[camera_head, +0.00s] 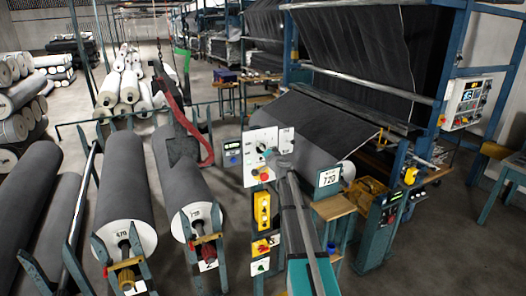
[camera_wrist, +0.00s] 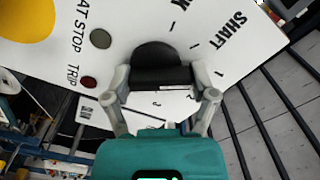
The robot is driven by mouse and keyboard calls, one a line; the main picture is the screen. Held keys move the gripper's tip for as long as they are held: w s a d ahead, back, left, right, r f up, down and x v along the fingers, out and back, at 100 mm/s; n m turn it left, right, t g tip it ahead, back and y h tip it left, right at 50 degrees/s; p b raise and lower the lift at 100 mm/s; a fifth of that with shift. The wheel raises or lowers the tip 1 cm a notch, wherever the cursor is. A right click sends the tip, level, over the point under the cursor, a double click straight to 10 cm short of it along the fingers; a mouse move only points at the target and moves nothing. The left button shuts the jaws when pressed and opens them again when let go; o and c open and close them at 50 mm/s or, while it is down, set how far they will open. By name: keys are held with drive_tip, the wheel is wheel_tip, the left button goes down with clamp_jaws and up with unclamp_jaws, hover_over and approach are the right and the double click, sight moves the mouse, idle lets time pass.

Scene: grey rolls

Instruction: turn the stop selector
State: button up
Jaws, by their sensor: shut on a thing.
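A white control panel (camera_head: 252,138) stands on a post in front of the fabric machine. In the wrist view the panel (camera_wrist: 215,45) fills the upper part and bears a black selector knob (camera_wrist: 158,62), with tick marks and words such as "SHAFT" around it. My gripper (camera_wrist: 160,78) is shut on the black knob, one finger on each side. In the head view my gripper (camera_head: 275,160) reaches the panel and hides part of it. The panel lettering "AT STOP" and "TRIP" shows beside a green-grey lamp (camera_wrist: 101,38) and a dark red lamp (camera_wrist: 88,82).
A large yellow round part (camera_wrist: 22,18) sits on the panel's left. A yellow box (camera_head: 262,210) is below the panel. Grey rolls (camera_head: 122,185) lie on stands to the left.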

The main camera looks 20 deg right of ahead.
drive_tip(key=n, duration=0.6)
drive_tip(key=shift+a+f, duration=0.1)
drive_tip(key=n, duration=0.7)
drive_tip(key=shift+s+f, duration=0.1)
drive_tip(key=shift+f, duration=0.05)
drive_tip(key=o, duration=1)
drive_tip(key=shift+o, duration=0.2)
drive_tip(key=s, duration=1.1)
drive_tip(key=shift+s, duration=0.4)
